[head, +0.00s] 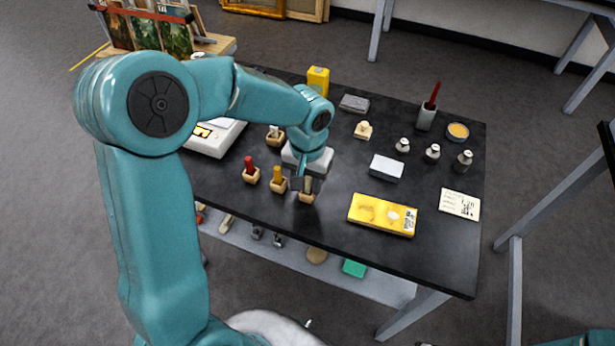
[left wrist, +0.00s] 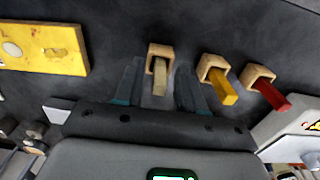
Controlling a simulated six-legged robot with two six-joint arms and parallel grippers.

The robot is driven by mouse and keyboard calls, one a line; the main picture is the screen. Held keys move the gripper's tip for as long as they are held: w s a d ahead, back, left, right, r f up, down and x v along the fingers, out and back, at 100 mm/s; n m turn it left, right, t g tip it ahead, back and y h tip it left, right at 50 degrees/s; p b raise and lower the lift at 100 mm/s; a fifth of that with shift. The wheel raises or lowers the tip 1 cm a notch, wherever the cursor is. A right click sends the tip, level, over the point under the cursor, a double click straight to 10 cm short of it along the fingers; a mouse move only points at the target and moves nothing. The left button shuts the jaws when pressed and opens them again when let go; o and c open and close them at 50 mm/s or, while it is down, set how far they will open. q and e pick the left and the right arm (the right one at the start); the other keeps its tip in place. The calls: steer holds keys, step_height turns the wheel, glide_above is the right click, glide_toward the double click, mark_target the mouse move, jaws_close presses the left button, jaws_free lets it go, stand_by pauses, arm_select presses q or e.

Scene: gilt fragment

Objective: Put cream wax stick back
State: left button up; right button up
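A cream-tan wax stick (head: 307,185) stands in a small wooden holder (head: 306,197) near the front edge of the black table. In the left wrist view the stick (left wrist: 159,77) sits in its holder (left wrist: 160,50) between my fingers. My left gripper (left wrist: 160,88) is open, with a finger on each side of the stick and a visible gap to each. In the head view my left gripper (head: 307,180) comes down over this holder and partly hides the stick. My right gripper is not in view.
A yellow stick (head: 277,173) and a red stick (head: 249,164) stand in like holders to the left. A yellow tray (head: 383,214) lies to the right. The table's front right (head: 440,260) is clear.

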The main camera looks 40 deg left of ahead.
mark_target(308, 178)
arm_select(q)
step_height(308, 178, up, 12)
steer(key=shift+r, duration=0.15)
stand_by(0.3)
stand_by(0.4)
